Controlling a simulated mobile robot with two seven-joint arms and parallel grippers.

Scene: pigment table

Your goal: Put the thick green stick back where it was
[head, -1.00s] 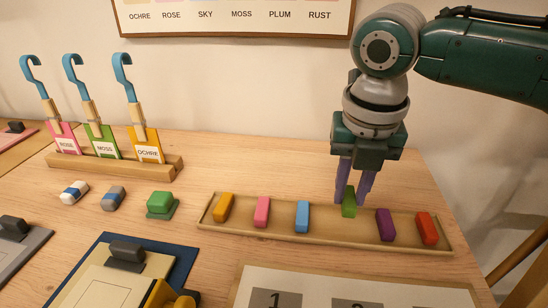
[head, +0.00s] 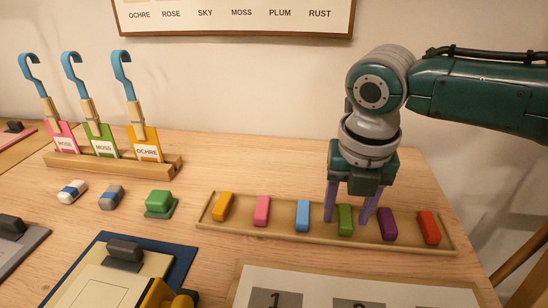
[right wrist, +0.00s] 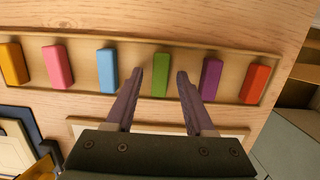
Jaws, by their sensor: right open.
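The thick green stick (head: 345,219) lies in the long wooden tray (head: 270,229), between the blue stick (head: 302,215) and the purple stick (head: 386,224). My right gripper (head: 347,216) is open, with its two purple fingers apart on either side of the green stick. In the right wrist view the green stick (right wrist: 160,75) shows in the gap between the spread fingertips (right wrist: 160,76), and I see no finger pressed against it. My left gripper is not in view.
Orange (head: 222,207), pink (head: 261,211) and red (head: 428,228) sticks also lie in the tray. A green block (head: 160,202) and two erasers are left of it. A wooden rack (head: 110,166) holds blue-hooked tags. A numbered board (head: 400,290) lies in front.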

